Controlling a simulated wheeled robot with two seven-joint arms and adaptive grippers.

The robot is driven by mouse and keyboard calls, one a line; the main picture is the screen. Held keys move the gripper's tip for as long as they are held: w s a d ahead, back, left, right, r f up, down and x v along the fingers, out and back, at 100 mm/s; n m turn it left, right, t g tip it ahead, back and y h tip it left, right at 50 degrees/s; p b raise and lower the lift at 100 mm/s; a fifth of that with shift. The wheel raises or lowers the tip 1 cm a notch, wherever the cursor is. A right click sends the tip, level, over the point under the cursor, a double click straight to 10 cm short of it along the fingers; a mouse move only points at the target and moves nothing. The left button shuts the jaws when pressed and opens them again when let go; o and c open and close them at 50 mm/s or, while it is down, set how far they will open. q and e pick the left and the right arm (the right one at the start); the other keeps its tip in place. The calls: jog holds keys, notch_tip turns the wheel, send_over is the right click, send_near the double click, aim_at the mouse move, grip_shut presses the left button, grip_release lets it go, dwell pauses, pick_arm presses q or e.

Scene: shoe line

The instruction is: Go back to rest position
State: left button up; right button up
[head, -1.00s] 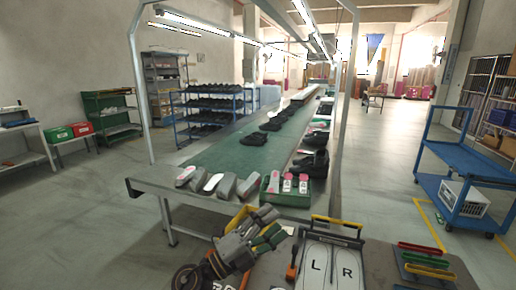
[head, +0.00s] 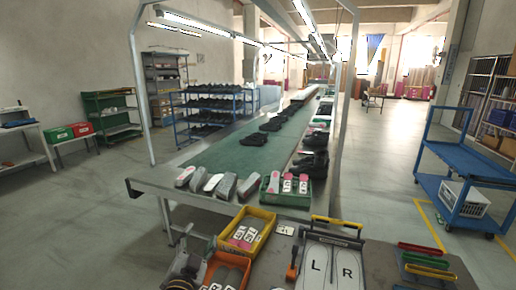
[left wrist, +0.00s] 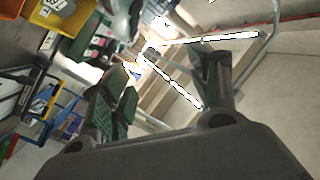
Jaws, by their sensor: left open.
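My left gripper (head: 183,266) shows only in part at the bottom left of the head view, in front of the table and beside the orange bin. In the left wrist view its two green-padded fingers (left wrist: 165,82) stand wide apart with nothing between them. The wrist camera looks up toward the ceiling lamps, with the room tilted. My right gripper is not in either view.
A yellow bin (head: 265,214) with labelled cards and an orange bin (head: 245,262) sit close to my left gripper. The L/R board (head: 358,262) is right of them. The conveyor (head: 215,157) with shoes and a green tray (head: 288,201) lies beyond.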

pick_arm(q)
jog(key=s+a+f+n+g+y, duration=0.25)
jog(key=s+a+f+g, duration=0.2)
jog(key=f, duration=0.45)
jog(key=s+f+n+g+h, duration=0.1)
jog(key=s+f+g, duration=0.5)
jog(key=s, duration=0.4)
jog(key=s+f+n+g+h, duration=0.15)
jog(key=s+f+g, duration=0.25)
jog(key=s+f, duration=0.4)
jog(key=s+f+g, duration=0.1)
jog(key=s+f, duration=0.1)
jog(key=f, duration=1.4)
jog(key=s+f, duration=0.2)
jog(key=f, duration=1.4)
jog(key=s+a+f, duration=0.2)
jog(key=s+f, duration=0.8)
jog(key=s, duration=0.1)
jog(key=s+a+f+g, duration=0.1)
jog(key=s+a+f, duration=0.2)
jog(key=s+f, duration=0.7)
jog(key=shift+s, duration=0.5)
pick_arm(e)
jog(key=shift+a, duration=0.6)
